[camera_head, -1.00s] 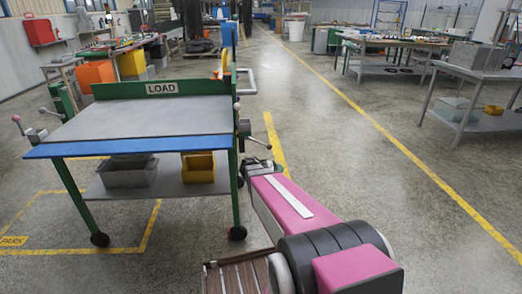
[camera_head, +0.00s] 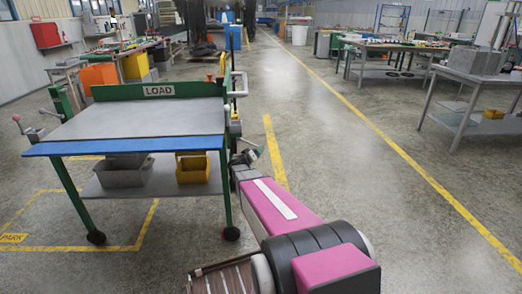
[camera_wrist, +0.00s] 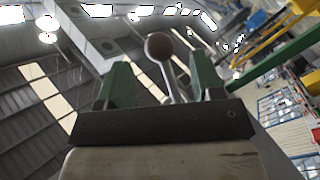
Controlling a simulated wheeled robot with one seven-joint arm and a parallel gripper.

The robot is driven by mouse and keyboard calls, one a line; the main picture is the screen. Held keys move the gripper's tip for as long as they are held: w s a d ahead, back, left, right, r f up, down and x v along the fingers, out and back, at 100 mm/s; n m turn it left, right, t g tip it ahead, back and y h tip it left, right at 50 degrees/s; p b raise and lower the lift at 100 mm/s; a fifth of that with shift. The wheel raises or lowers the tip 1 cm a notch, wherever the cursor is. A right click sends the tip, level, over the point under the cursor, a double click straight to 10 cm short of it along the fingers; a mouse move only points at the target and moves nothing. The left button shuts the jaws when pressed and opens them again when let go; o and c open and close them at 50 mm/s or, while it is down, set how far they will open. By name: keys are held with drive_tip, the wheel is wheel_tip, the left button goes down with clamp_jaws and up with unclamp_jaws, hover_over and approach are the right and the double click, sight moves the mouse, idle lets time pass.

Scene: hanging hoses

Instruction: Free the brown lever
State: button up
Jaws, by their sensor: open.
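The brown lever shows in the wrist view as a round brown knob (camera_wrist: 158,47) on a thin metal rod. The fingers are apart and hold nothing. In the head view my gripper (camera_head: 248,156) is at the right side of the green cart (camera_head: 150,91), just beyond its front right leg. The brown knob cannot be told apart there. I see no hose on the knob or on the visible rod.
The cart has a blue front edge (camera_head: 130,145), a grey bin (camera_head: 124,172) and a yellow bin (camera_head: 193,168) on its lower shelf. The floor right of the cart is clear.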

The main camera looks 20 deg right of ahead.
drive_tip(key=shift+x, duration=2.45)
clamp_jaws()
